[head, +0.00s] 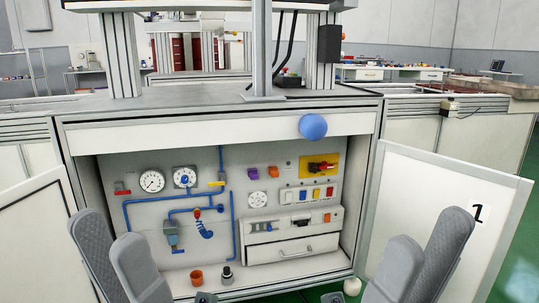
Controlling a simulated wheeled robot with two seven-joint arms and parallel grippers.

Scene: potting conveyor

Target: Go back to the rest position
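My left gripper (108,228) shows at the lower left, with its two grey fingers spread apart and nothing visible between them. My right gripper (430,227) shows at the lower right, also with its fingers apart and empty. Both are in front of the open cabinet (220,131), one at each side. The lower parts of both grippers are cut off by the bottom edge of the picture.
The cabinet's right door (500,185), marked 1, and left door (25,215) stand open beside my grippers. Inside are gauges, blue pipes, a drawer (290,250) and an orange cup (196,277). A blue knob (313,126) is on the front.

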